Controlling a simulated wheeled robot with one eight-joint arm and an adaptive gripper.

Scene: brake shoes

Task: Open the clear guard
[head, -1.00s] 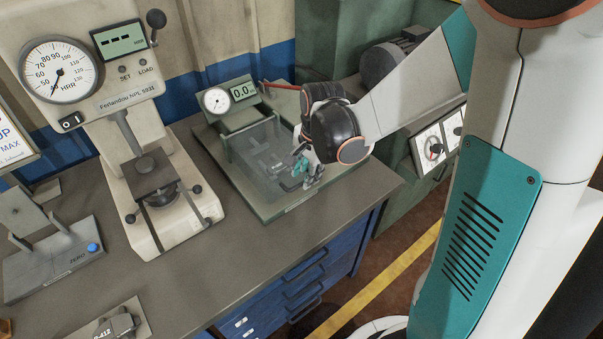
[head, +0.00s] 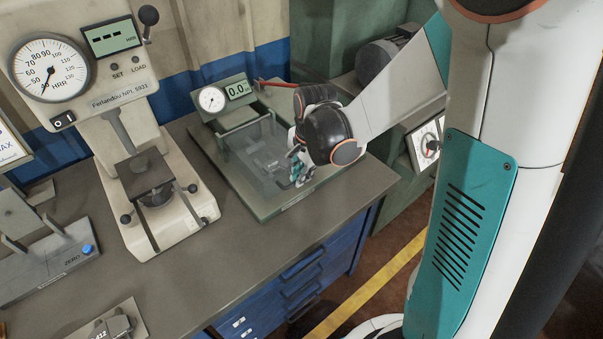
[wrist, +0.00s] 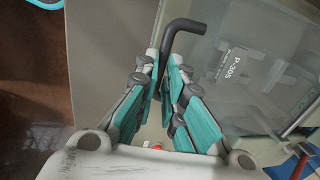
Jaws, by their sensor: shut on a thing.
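The clear guard (head: 250,165) is a see-through box over the press-like fixture with the small dial and the "0.0" display. It looks lowered, and a part shows dimly through it. In the wrist view its clear panel (wrist: 225,100) fills the right side. A black bent handle (wrist: 183,25) sticks up between my fingers at the guard's edge. My gripper (head: 298,170) is at the guard's front right side, with its teal fingers (wrist: 170,85) shut on the handle. The handle's lower end is hidden between the fingers.
A grey part marked "P-305" (wrist: 238,65) lies behind the clear panel. A red lever (head: 275,84) sticks out behind the fixture. The hardness tester (head: 150,180) stands to the left.

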